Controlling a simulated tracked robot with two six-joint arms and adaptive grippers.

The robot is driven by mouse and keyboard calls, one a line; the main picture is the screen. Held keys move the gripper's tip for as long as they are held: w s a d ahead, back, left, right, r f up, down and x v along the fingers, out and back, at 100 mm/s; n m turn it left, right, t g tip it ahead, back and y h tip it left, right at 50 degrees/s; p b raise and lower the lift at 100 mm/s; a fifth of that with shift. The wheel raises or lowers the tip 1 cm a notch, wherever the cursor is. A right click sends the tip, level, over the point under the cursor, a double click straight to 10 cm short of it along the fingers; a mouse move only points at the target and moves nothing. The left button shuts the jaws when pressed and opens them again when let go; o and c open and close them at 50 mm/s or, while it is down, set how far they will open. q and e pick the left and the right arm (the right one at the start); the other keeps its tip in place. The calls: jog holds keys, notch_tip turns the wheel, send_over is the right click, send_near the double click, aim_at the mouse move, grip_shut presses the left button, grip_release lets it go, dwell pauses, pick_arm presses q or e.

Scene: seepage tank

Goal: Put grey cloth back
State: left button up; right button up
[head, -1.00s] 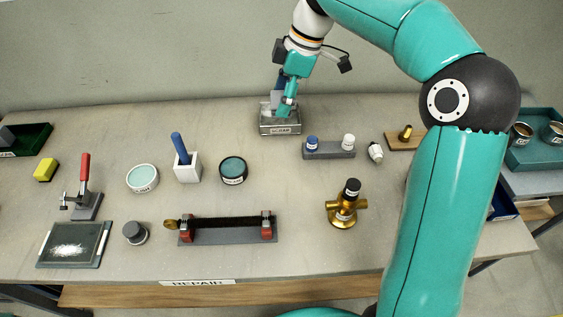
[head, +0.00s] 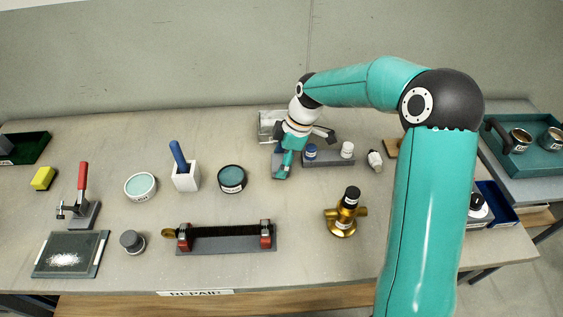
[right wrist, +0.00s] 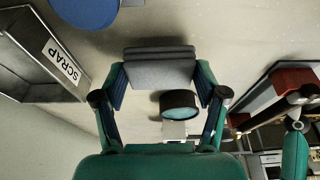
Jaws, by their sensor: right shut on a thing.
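The grey cloth (right wrist: 160,68) is a folded dark grey pad between the two fingers of my right gripper (right wrist: 160,85) in the right wrist view. In the head view my right gripper (head: 283,170) is shut on it, just in front of the scrap tray and left of the grey block with two bottles. Only a small grey part of the cloth (head: 276,160) shows there beside the fingers. The metal scrap tray (head: 268,126) stands at the back of the bench, partly hidden by my wrist. It also shows at the left of the right wrist view (right wrist: 36,55). My left gripper is not in view.
A dark round tin (head: 232,178), a white holder with a blue handle (head: 186,180) and a clamped bar fixture (head: 225,240) stand nearby. A bottle block (head: 330,159) and a brass valve (head: 344,214) are to the right. Bare bench lies between the tin and valve.

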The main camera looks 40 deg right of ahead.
jog(key=shift+f, duration=0.7)
jog(key=o, duration=1.1)
jog(key=shift+r, duration=0.1)
jog(key=v, duration=1.2)
